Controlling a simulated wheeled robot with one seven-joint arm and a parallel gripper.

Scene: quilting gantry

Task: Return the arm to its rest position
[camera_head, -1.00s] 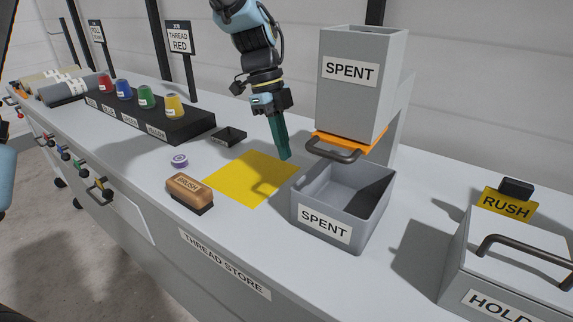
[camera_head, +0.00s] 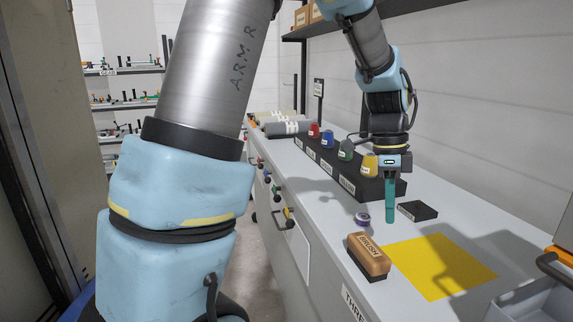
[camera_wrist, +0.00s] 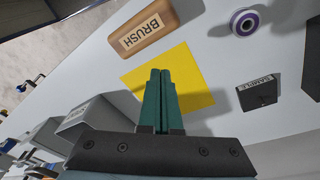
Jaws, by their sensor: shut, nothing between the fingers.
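My gripper (camera_head: 390,212) hangs pointing down above the counter, its teal fingers together with nothing between them. In the head view it is in front of the thread rack, between the purple-and-white bobbin (camera_head: 362,220) and the small black sample block (camera_head: 417,210). The wrist view shows the closed fingers (camera_wrist: 161,75) over the yellow mat (camera_wrist: 190,85). My arm reaches in from the upper part of the head view. A large grey and light blue link of my arm fills the left of that view.
A brush (camera_head: 368,256) lies beside the yellow mat (camera_head: 438,265). A black rack (camera_head: 345,172) holds red, blue, green and yellow spools. A grey bin (camera_head: 535,300) is at the lower right. Shelves (camera_head: 125,105) stand at the back left. The mat is bare.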

